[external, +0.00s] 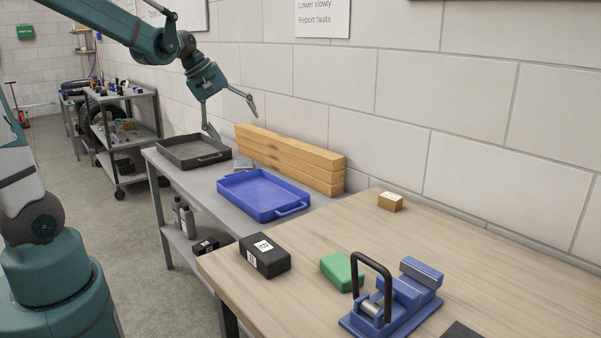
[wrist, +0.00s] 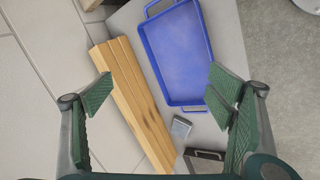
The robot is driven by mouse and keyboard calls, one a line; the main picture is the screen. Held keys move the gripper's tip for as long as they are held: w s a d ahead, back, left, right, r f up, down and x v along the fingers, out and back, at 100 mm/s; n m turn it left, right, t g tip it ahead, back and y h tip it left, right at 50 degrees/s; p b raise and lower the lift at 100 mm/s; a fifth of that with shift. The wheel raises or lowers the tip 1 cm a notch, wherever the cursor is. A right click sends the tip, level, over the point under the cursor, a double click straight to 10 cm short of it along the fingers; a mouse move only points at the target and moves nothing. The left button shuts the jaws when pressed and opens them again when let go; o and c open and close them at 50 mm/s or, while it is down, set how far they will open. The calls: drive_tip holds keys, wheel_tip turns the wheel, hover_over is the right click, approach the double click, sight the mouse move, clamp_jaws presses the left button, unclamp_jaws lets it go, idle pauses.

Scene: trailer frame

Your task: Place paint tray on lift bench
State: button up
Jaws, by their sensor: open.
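A blue tray (external: 263,194) with end handles lies flat on the grey metal bench (external: 205,182). A dark grey tray (external: 194,152) lies at the bench's far end. I cannot tell for sure which is the paint tray or which surface is the lift bench. My gripper (external: 230,120) is open and empty above the bench, near the dark tray and timber. In the wrist view the blue tray (wrist: 178,55) is at top centre, ahead of the spread fingers (wrist: 160,92). The dark tray (wrist: 205,161) is partly cut off at the bottom.
Stacked timber beams (external: 290,158) lie along the wall side of the bench. A small grey block (wrist: 181,127) lies between the trays. The wooden table (external: 345,225) in front holds a black box (external: 265,256), green block (external: 342,271), blue vise (external: 400,300) and small carton (external: 390,202); its middle is clear.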

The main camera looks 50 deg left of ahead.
drive_tip(key=s+d+f+m+y, duration=0.1)
drive_tip(key=s+d+m, duration=0.5)
drive_tip(key=s, duration=0.4)
drive_tip(key=s+d+f+m+t, duration=0.1)
drive_tip(key=s+d+m, duration=0.6)
drive_tip(key=s, duration=0.3)
drive_tip(key=shift+s+d+f+y, duration=0.2)
drive_tip(key=shift+d+f+y, duration=0.1)
drive_tip(key=shift+y, duration=0.1)
